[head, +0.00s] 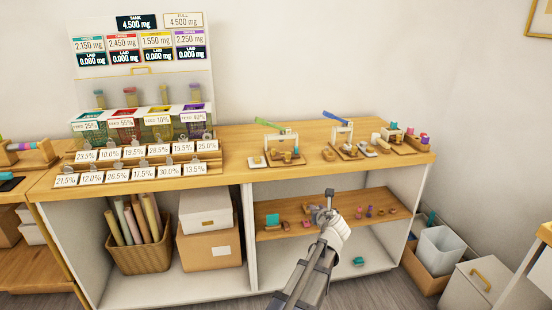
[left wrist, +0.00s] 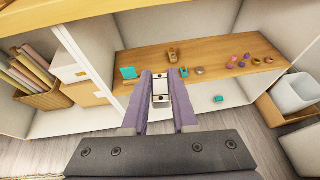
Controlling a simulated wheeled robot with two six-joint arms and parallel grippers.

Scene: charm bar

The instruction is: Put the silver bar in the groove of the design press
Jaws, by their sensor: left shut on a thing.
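My left gripper (head: 328,203) is in front of the open shelf below the counter, shut on a small pale silver block that looks like the silver bar (left wrist: 160,88). In the left wrist view the block sits between the two purple fingers of the left gripper (left wrist: 160,95). Two small hand presses stand on the counter: one with a green lever (head: 272,128) and one with a blue lever (head: 338,119). I cannot tell which is the design press, and their grooves are too small to make out. My right gripper is out of view.
The wooden counter (head: 235,150) holds labelled feed bins (head: 122,122) and percentage cards at left, and small parts at right. The wooden shelf (head: 275,235) below carries several small coloured pieces; a teal piece (head: 358,261) lies lower down. Open boxes (head: 440,250) stand at right.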

